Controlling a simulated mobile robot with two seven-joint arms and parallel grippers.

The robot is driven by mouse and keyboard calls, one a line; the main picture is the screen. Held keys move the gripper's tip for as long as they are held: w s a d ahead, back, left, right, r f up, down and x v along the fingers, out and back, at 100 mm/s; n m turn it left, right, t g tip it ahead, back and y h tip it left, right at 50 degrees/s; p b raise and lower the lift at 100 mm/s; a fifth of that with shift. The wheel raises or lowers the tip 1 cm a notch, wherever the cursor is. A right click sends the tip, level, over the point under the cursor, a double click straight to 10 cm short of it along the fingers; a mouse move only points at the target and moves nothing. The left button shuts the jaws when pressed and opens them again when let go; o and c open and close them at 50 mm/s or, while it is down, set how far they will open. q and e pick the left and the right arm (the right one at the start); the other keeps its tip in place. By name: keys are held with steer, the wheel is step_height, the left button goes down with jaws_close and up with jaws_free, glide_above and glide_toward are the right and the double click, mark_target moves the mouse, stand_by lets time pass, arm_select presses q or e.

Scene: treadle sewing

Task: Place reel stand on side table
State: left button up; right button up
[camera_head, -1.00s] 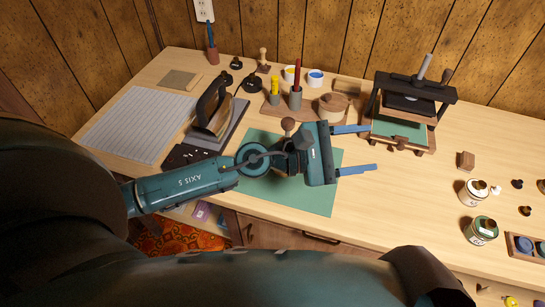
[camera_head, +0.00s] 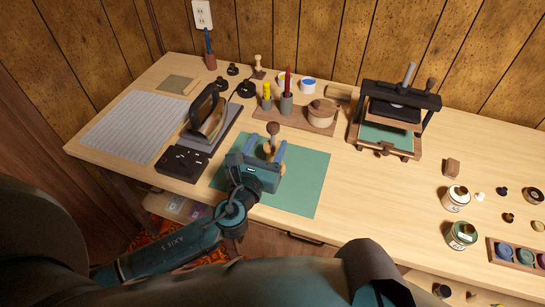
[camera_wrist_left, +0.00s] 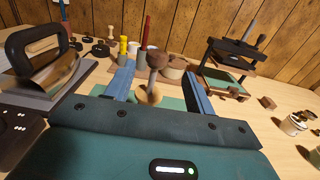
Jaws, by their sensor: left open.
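A small turned wooden piece with a dark brown knob (camera_head: 272,129) and a paler round base stands on the green mat; it looks like the reel stand, but I cannot be sure. My left gripper (camera_head: 266,147) is open, low over the mat, with its fingers pointing toward the back on either side of this piece. In the left wrist view the knob (camera_wrist_left: 158,60) and the pale base (camera_wrist_left: 149,94) show between the two blue fingers, with space on both sides. I cannot make out a side table. My right gripper is not in view.
The green mat (camera_head: 305,178) lies on the wooden workbench (camera_head: 360,190). A black-handled iron (camera_head: 207,113) stands left of the gripper. Behind are a wooden tray with a lidded pot (camera_head: 321,112) and a black press (camera_head: 398,105). Jars (camera_head: 456,198) stand at right.

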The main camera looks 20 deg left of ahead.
mark_target(271, 131)
arm_select(q)
steer(key=shift+w+a+r+p, duration=0.1)
steer(key=shift+w+p, duration=0.15)
steer(key=shift+w, duration=1.35)
steer(key=shift+w+r+p, duration=0.1)
steer(key=shift+w+p, duration=0.1)
steer(key=shift+w, duration=1.35)
jaws_close()
